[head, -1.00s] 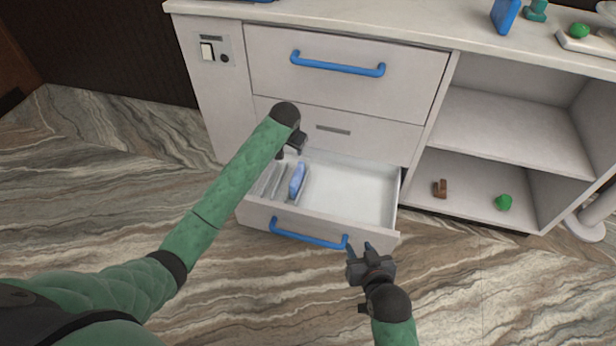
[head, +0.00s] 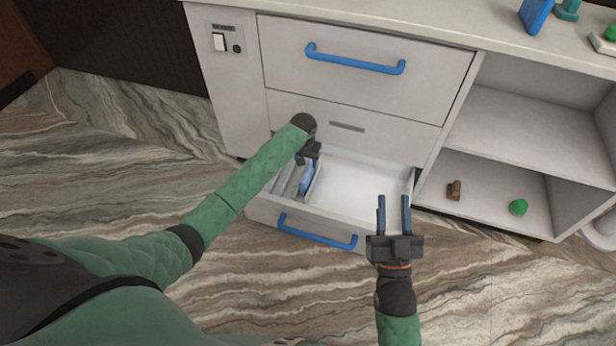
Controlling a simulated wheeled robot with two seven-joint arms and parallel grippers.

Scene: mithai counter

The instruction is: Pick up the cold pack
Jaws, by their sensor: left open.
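The cold pack (head: 307,178) is a light blue, flat piece standing on edge in the left part of the open bottom drawer (head: 372,190), beside thin dividers. My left gripper (head: 306,160) is over the drawer, just above the top of the pack, pointing down. Its jaws are open, though the wrist partly hides them, and I cannot tell whether they are around the pack. My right gripper (head: 394,205) is in front of the drawer's right end, with its two blue-tipped fingers apart and nothing between them.
The drawer front has a blue handle (head: 317,233). A closed drawer with a blue handle (head: 355,62) is above. The open shelf at the right holds a brown item (head: 454,190) and a green item (head: 518,206). The right part of the drawer is empty.

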